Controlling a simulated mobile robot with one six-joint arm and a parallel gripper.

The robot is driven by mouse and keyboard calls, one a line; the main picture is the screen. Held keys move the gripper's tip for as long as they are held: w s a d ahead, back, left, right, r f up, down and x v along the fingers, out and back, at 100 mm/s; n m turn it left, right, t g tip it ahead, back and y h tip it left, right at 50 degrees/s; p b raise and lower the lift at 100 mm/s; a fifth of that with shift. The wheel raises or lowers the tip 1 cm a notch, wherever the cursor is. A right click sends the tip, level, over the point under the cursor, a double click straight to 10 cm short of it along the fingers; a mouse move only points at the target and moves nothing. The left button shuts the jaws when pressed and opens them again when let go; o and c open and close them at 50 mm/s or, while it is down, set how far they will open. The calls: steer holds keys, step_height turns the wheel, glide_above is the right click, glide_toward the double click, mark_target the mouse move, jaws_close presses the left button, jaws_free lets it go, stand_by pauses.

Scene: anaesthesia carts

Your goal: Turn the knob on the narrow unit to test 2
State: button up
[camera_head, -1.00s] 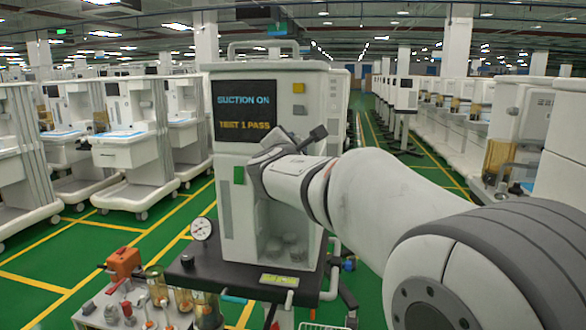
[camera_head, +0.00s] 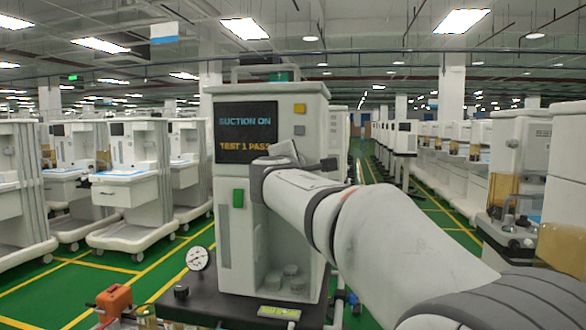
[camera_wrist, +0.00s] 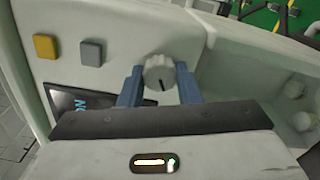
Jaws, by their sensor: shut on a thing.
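The narrow unit (camera_head: 224,178) is a tall white cabinet standing ahead of me in the head view. Its dark screen (camera_head: 245,132) reads "SUCTION ON" and "TEST 1 PASS". In the wrist view, the knob (camera_wrist: 158,76) is a small, ridged, light grey dial with a dark pointer line directed toward the bottom of the picture. My gripper (camera_wrist: 160,88) has its two blue fingers on either side of the knob, shut on it. In the head view my wrist hides the knob and fingertips. No markings around the knob are readable.
A yellow button (camera_wrist: 44,47) and a grey button (camera_wrist: 91,53) sit near the knob. A green switch (camera_head: 238,198) is lower on the front. A white dial gauge (camera_head: 197,258) and an orange device (camera_head: 114,300) stand low left. Other carts line both sides.

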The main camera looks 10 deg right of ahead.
steer(key=shift+r, duration=0.1)
steer(key=o, duration=1)
steer(key=v, duration=0.7)
steer(key=shift+s+a, duration=0.2)
steer(key=shift+s, duration=0.2)
